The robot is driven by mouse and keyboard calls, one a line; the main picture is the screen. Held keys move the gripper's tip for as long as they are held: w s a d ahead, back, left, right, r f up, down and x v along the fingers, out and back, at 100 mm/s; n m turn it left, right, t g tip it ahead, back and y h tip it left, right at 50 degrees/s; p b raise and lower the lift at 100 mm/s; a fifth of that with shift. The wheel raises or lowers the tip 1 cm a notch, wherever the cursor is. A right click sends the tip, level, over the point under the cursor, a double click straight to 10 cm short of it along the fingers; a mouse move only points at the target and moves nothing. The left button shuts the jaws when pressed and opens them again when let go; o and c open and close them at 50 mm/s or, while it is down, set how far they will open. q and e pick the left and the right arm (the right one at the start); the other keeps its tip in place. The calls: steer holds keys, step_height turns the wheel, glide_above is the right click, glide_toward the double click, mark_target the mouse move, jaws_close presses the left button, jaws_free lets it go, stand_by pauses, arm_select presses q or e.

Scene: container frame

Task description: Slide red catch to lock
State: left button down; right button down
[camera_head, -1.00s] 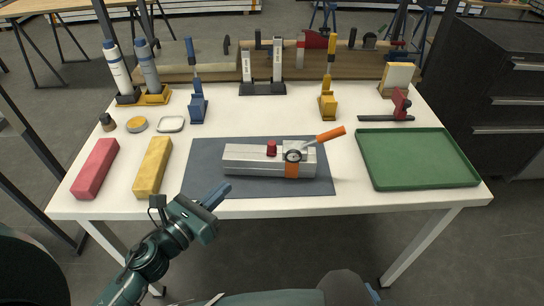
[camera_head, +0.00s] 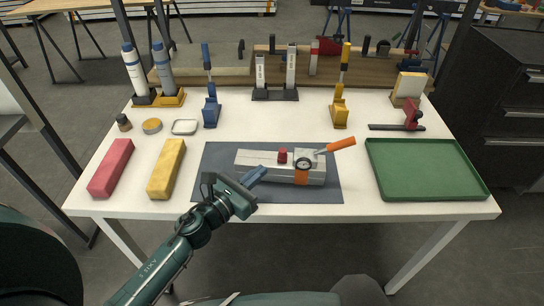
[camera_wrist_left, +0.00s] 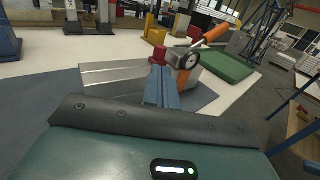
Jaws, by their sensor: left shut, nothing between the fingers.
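The red catch (camera_head: 283,155) sits on top of the grey metal block (camera_head: 258,158), left of a round black-and-white dial (camera_head: 304,163). A lever with an orange handle (camera_head: 341,144) points up to the right, and an orange band (camera_head: 301,177) crosses the block's front. My left gripper (camera_head: 254,175) is shut and empty, its blue fingers at the block's front left, short of the catch. In the left wrist view the fingers (camera_wrist_left: 161,88) point towards the red catch (camera_wrist_left: 159,54); whether they touch the block is unclear. My right gripper is not in view.
The block lies on a dark grey mat (camera_head: 216,160) on a white table. A red bar (camera_head: 110,168) and a yellow bar (camera_head: 166,168) lie left. A green tray (camera_head: 425,195) is right. Blue (camera_head: 211,112) and yellow (camera_head: 340,115) clamps stand behind.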

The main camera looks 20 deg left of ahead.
mark_target(281, 167)
arm_select(q)
steer(key=x, duration=0.6)
steer(key=shift+p, duration=0.4)
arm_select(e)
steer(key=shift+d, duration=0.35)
arm_select(q)
steer(key=shift+d, duration=0.1)
steer(key=shift+w+d+f+b, duration=0.1)
steer(key=shift+w+d+b, duration=0.15)
steer(key=shift+d, duration=0.15)
steer(key=shift+w+d+b, duration=0.15)
steer(key=shift+d+b, duration=0.1)
steer(key=shift+d, duration=0.2)
steer(key=shift+w+d, duration=0.1)
steer(key=shift+d, duration=0.05)
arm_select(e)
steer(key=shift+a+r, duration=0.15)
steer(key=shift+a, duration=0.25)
